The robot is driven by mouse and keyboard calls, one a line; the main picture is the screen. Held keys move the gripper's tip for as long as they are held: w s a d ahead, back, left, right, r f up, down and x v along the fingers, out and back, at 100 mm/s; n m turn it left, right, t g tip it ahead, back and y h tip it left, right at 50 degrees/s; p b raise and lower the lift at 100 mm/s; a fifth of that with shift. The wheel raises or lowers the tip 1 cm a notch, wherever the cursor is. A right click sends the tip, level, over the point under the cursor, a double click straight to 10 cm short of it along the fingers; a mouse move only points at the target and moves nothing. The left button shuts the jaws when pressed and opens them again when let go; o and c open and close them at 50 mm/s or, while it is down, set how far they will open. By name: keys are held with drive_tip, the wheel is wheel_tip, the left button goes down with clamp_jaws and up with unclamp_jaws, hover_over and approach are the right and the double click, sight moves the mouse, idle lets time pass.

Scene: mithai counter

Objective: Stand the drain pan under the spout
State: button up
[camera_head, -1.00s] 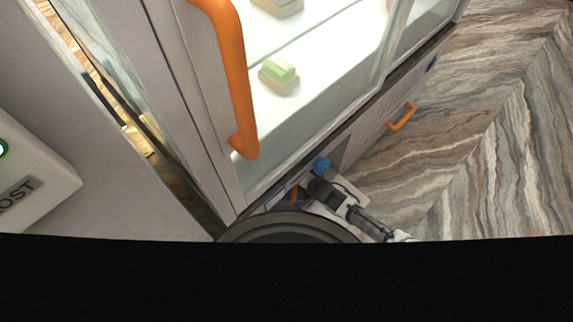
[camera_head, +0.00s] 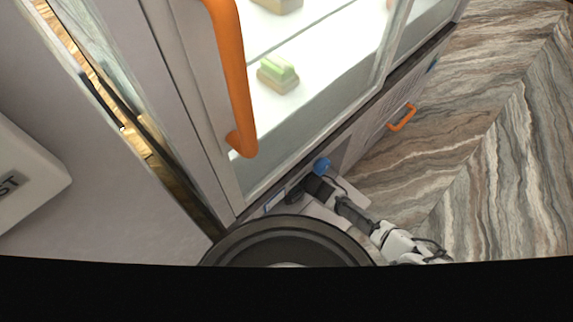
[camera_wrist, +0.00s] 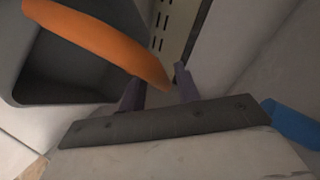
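A dark grey hollow box (camera_wrist: 60,88) with a thick orange handle (camera_wrist: 105,45) fills the upper left of the wrist view; it may be the drain pan, but I cannot tell for sure. My gripper (camera_wrist: 159,88) has its two purple fingers apart, with the handle's lower end at the gap between them. I cannot tell whether they touch. In the head view my gripper is a small dark shape low against the cabinet, its fingers unclear. A blue part (camera_head: 321,164) sits close by; a blue piece also shows at the wrist view's right edge (camera_wrist: 292,125). No spout is clearly identifiable.
The glass display case with sweets (camera_head: 278,74) and a large orange door handle (camera_head: 232,80) stands above the arm. A lower cabinet handle (camera_head: 402,117) sticks out to the right. Marbled floor (camera_head: 480,150) is open at right. A slotted panel (camera_wrist: 170,25) is behind the fingers.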

drive_tip(key=shift+o, duration=0.3)
drive_tip(key=shift+r, duration=0.15)
drive_tip(key=shift+s+d+r, duration=0.15)
drive_tip(key=shift+s, duration=0.05)
drive_tip(key=p+v, duration=0.3)
drive_tip(key=v, duration=0.8)
drive_tip(key=shift+s, duration=0.2)
drive_tip(key=shift+d, duration=0.2)
